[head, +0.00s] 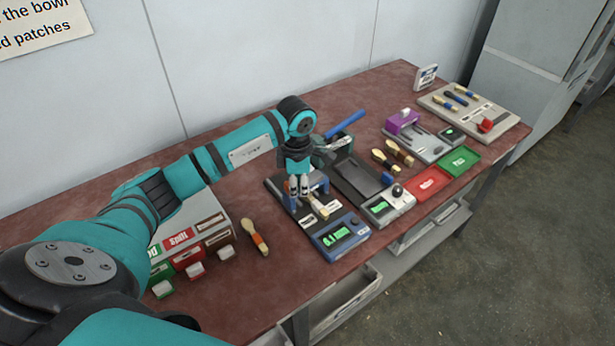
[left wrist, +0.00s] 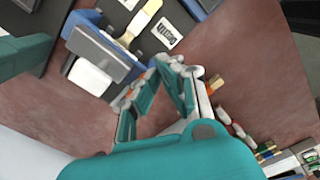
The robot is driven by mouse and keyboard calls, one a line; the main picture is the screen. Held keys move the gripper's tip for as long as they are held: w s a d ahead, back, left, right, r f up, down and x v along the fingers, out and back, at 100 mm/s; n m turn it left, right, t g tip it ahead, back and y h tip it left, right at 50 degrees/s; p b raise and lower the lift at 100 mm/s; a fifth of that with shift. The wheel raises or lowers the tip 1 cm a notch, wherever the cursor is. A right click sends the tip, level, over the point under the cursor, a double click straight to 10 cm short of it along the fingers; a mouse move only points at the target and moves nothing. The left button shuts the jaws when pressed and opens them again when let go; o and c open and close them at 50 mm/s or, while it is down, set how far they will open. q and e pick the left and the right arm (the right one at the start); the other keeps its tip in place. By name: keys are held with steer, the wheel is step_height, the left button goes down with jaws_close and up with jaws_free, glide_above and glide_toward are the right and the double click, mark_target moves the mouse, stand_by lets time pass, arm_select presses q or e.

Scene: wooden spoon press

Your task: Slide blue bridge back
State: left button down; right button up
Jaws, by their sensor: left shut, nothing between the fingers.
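The blue bridge (head: 322,187) stands across the dark base of a press station and is partly hidden behind my left gripper (head: 299,197) in the head view. In the left wrist view the bridge (left wrist: 108,58) is at upper left, with a white block (left wrist: 90,78) on its near side. A wooden spoon (left wrist: 140,22) lies on the base beyond the bridge. My left gripper (left wrist: 158,75) is shut and empty, close beside the bridge; I cannot tell whether they touch. My right gripper is in neither view.
A blue unit with a green display (head: 341,237) is at the station's front. A dark tray (head: 358,178) and a blue lever (head: 346,124) are to its right.

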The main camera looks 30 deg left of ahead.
arm_select(q)
steer(key=shift+f, duration=0.2)
steer(key=shift+f+b, duration=0.9)
steer(key=shift+f, duration=0.05)
steer(key=shift+a, duration=0.15)
steer(key=shift+w+a+b, duration=0.25)
steer(key=shift+a+b, duration=0.1)
steer(key=shift+a, duration=0.1)
steer(key=shift+w+a+b, duration=0.5)
steer(key=shift+a+b, duration=0.15)
steer(key=shift+a, duration=0.65)
steer(key=shift+w+a+b, duration=0.55)
steer(key=shift+a+b, duration=0.1)
steer(key=shift+a, duration=0.6)
steer(key=shift+w+a+b, duration=0.5)
steer(key=shift+a+b, duration=0.15)
steer(key=shift+a, duration=0.65)
steer(key=shift+s+d+r+p, duration=0.1)
steer(key=shift+s+d+p, duration=0.2)
steer(key=shift+d, duration=0.35)
step_height(320, 180, up, 7)
steer(key=p, duration=0.4)
steer(key=shift+p, duration=0.35)
